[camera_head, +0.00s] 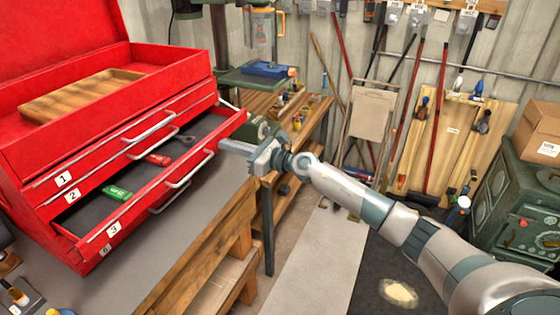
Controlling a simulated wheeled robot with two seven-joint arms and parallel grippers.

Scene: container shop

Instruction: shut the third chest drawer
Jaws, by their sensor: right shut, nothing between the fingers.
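The red tool chest (110,110) stands on the bench at the left, with its lid up. Its third drawer (165,198), labelled 3, is pulled out, showing a dark liner with a green item (117,193), a red item (158,159) and a wrench-like tool (186,139). The drawers labelled 1 and 2 above it look shut. My right gripper (243,152) is shut and empty, just right of the open drawer's far front corner. I cannot tell whether it touches the drawer front. My left gripper is out of view.
A grey-topped wooden bench (190,228) carries the chest. A wooden workbench (300,115) with a drill press stands behind my gripper. A green cabinet (515,205) with a cardboard box (540,135) is at the right.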

